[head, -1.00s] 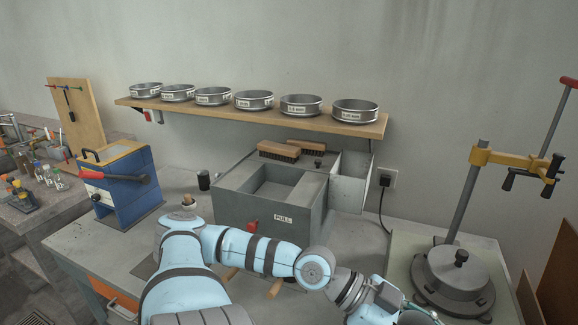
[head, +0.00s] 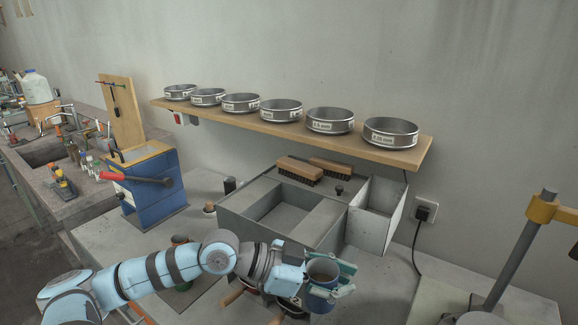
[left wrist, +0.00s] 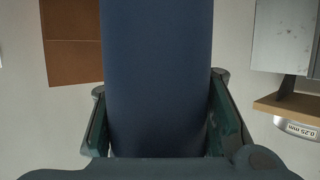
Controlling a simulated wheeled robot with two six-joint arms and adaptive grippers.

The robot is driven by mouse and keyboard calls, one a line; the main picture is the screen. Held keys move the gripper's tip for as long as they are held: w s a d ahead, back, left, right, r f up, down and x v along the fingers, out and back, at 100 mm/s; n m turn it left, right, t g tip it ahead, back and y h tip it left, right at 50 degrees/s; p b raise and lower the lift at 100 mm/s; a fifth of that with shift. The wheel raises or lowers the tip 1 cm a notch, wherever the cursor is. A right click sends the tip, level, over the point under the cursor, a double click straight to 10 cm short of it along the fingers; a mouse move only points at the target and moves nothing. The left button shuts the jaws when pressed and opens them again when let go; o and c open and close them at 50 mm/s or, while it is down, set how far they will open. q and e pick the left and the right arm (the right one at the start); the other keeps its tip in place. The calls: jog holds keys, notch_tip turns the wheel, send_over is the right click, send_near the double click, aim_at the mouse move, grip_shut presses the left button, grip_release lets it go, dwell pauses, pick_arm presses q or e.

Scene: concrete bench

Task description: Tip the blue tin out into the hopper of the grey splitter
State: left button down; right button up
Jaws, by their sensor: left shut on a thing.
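My left gripper (head: 335,284) is shut on the blue tin (head: 321,288), one finger on either side. The tin's open mouth faces up and it looks roughly upright; its contents cannot be made out. In the left wrist view the tin (left wrist: 158,75) fills the middle between the fingers (left wrist: 158,125). The grey splitter (head: 239,213) stands behind my left arm, with an open, rectangular hopper recess in its top. The tin is in front and to the right of that recess, not over it. My arm hides part of the splitter's front. My right gripper is not in view.
Two brushes (head: 299,168) lie on the splitter's back edge, and an open metal bin (head: 376,212) adjoins its right side. A shelf (head: 300,133) with several sieves runs above. A blue machine (head: 155,185) with a red lever stands left. A yellow-clamped post (head: 540,208) stands right.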

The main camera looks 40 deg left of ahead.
pick_arm(q)
jog(key=w+a+r+n+t+y+p, duration=0.1)
jog(key=w+a+r+n+y+p, duration=0.1)
jog(key=w+a+r+n+y, duration=0.35)
jog(key=w+a+r+n+t+y+p, duration=0.25)
jog(key=w+a, duration=0.35)
jog(key=a, duration=0.3)
jog(key=w+a+r+n+t+y+p, duration=0.1)
jog(key=w+a+r+n+y+p, duration=0.15)
jog(key=w+a+n+y, duration=0.4)
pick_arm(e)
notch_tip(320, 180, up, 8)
pick_arm(q)
jog(key=a+f+n+t+h+b, duration=0.1)
jog(key=n+t+h+b, duration=0.1)
jog(key=n+b, duration=0.2)
jog(key=s+f+n+t+h+b, duration=0.1)
jog(key=f+n+t+h+b, duration=0.1)
jog(key=n+b, duration=0.2)
jog(key=a+f+n+t+h+b, duration=0.1)
jog(key=n+b, duration=0.3)
jog(key=n, duration=0.5)
jog(key=shift+s+a+f+n+t+h+b, duration=0.3)
jog(key=shift+t+h, duration=0.15)
jog(key=shift+t, duration=0.3)
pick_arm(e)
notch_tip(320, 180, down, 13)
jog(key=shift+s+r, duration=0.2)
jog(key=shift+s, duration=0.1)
